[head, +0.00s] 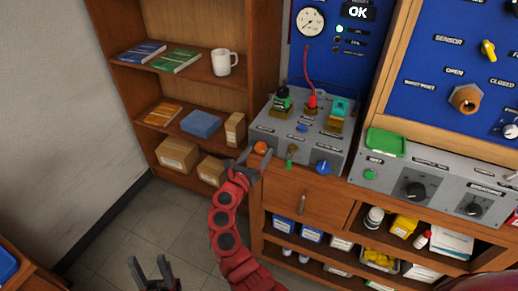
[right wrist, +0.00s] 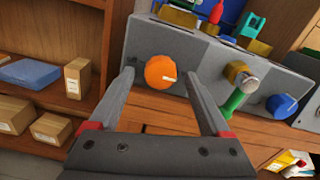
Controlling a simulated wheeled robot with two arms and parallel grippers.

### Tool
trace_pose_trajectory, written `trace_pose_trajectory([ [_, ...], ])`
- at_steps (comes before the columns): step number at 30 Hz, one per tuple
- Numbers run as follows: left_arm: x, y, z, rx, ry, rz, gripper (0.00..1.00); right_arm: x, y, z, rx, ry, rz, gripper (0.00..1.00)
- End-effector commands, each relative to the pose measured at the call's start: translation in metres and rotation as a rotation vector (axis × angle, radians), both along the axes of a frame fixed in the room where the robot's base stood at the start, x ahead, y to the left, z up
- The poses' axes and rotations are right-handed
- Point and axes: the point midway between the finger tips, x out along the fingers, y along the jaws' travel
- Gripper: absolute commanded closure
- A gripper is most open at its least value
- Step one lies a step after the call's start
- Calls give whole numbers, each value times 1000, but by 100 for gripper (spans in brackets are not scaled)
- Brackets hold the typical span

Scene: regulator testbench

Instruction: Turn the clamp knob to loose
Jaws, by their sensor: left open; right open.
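An orange knob (head: 261,147) is on the left of the grey bench panel's front face. It shows large in the right wrist view (right wrist: 160,72), with a white pointer mark directed to the right. No label naming it as the clamp knob is readable. My right gripper (head: 257,158) is open in front of the orange knob. In the right wrist view its fingertips (right wrist: 158,76) lie on either side of the knob, with gaps visible; contact cannot be made out. My left gripper (head: 155,271) is open and empty, low over the floor.
Right of the orange knob are a green-handled lever (head: 291,156) and a blue knob (head: 323,167). Fixtures and a red lead (head: 309,80) stand on top of the grey box. A wooden shelf (head: 190,85) is at left, and a drawer (head: 292,200) lies below.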

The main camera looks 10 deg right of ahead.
Motion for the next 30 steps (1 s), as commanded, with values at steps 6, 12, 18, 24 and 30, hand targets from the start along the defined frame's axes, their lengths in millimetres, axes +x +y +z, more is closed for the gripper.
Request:
trace_pose_trajectory([
  [6, 0, 0, 0, 0, 0, 0, 50, 0, 0, 0, 0, 0, 0, 19],
  [12, 0, 0, 0, 0, 0, 0, 50, 0, 0, 0, -1, 1, 0, 49],
  [18, 0, 0, 0, 0, 0, 0, 50, 0, 0, 0, -1, 1, 0, 85],
  [24, 0, 0, 0, 0, 0, 0, 50, 0, 0, -1, -2, 1, 0, 100],
  [30, 0, 0, -9, 0, 0, 0, 50, 0, -1, -3, -20, 15, -2, 100],
])
